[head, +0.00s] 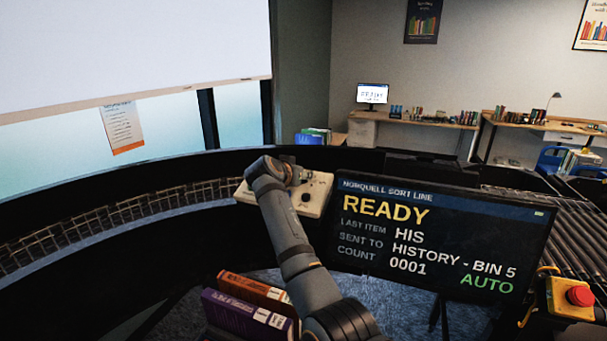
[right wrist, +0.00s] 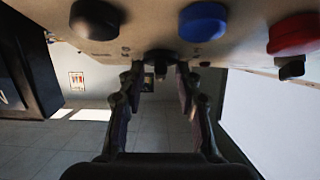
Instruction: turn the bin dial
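A beige control box (head: 318,198) stands left of the screen, partly hidden behind my right arm. My right gripper (head: 296,176) is at the box; its fingers are too small to make out in the head view. In the right wrist view my right gripper (right wrist: 159,78) is open, its two fingers apart. A dark knob (right wrist: 160,58) on the box lies between the fingertips; I cannot tell whether they touch it. Black (right wrist: 97,18), blue (right wrist: 203,20) and red (right wrist: 295,35) buttons sit on the same box. No label shows which knob is the bin dial. My left gripper is not in view.
The screen (head: 440,235) reads READY, HISTORY - BIN 5, AUTO. A red stop button (head: 579,296) on a yellow box stands at lower right. A roller conveyor (head: 560,225) runs on the right. Orange and purple books (head: 245,312) are at the lower front.

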